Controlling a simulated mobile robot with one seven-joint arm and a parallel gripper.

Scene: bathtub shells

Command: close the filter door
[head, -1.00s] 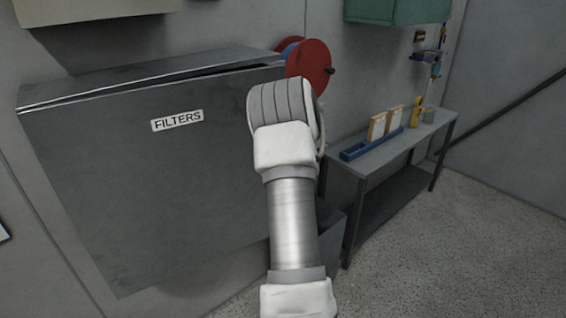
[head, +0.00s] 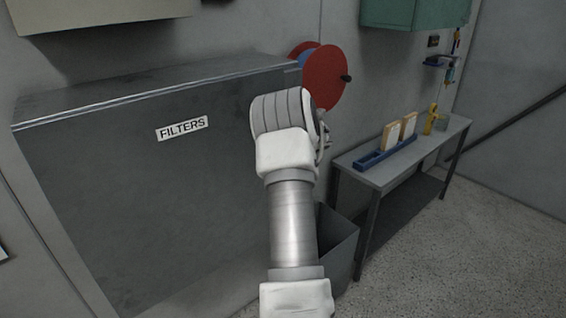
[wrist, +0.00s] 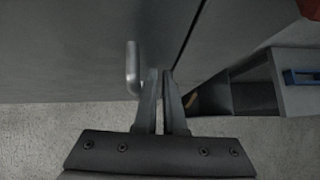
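The filter door (head: 150,205) is the large dark grey front panel of a wall cabinet, with a white FILTERS label. In the head view, its top edge lies along the cabinet top (head: 150,85) with no dark gap showing. In the wrist view, the door face (wrist: 70,50) fills the left, with a pale handle (wrist: 132,68) on it. A thin dark seam runs right of the handle. My gripper (wrist: 160,73) has its fingertips just right of the handle, close to the door's edge. The fingers are near each other and look empty. My arm hides the gripper in the head view.
A red reel (head: 325,78) hangs on the wall right of the cabinet. A grey bench (head: 395,165) stands to the right, with a blue tray (head: 370,160) on it. A grey bin (head: 338,243) stands below the cabinet's right side. The floor at the right is clear.

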